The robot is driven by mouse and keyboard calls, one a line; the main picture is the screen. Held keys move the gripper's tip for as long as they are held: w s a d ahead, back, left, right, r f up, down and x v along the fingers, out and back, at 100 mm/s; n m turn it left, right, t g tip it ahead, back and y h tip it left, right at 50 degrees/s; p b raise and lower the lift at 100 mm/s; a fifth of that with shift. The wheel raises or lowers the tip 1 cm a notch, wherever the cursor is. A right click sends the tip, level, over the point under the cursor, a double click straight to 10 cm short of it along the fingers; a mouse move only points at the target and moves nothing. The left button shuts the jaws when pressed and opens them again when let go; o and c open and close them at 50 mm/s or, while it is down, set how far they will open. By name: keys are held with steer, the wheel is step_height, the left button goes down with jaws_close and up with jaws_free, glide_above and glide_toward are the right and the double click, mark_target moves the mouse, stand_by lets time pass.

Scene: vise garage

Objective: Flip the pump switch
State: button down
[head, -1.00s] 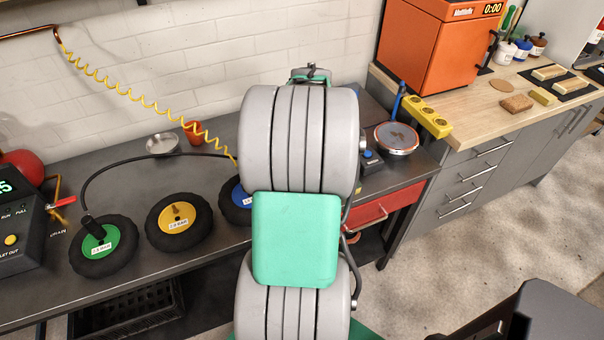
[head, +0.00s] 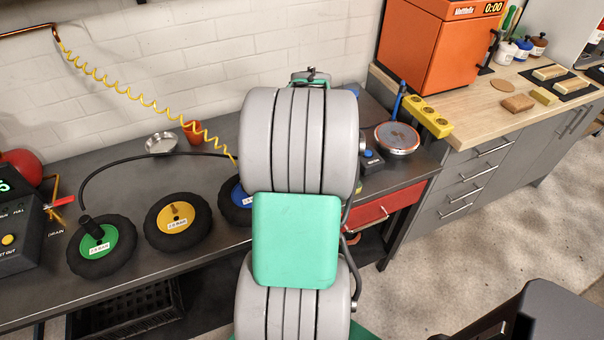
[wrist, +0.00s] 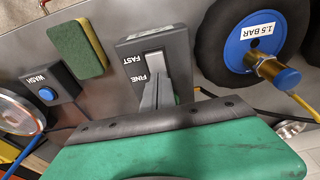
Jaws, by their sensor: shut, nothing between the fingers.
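A dark switch box (wrist: 137,46) marked FINE and FAST stands on the grey bench in the wrist view. No label there reads pump. My gripper (wrist: 157,98) is shut and empty, its thin fingers reaching over the box's face beside the FINE label. A light grey piece (wrist: 154,66) lies at the fingertips; I cannot tell whether it is the box's lever or part of the fingers, nor whether they touch. In the head view my own arm hides the switch box and the gripper.
Near the box are a green-yellow sponge (wrist: 77,48), a WASH button box (wrist: 45,90) and a blue 1.5 BAR wheel (wrist: 252,40).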

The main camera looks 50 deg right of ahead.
step_height(320, 180, up, 7)
steer(key=p, duration=0.5)
steer(key=shift+f, duration=0.1)
stand_by(0.4)
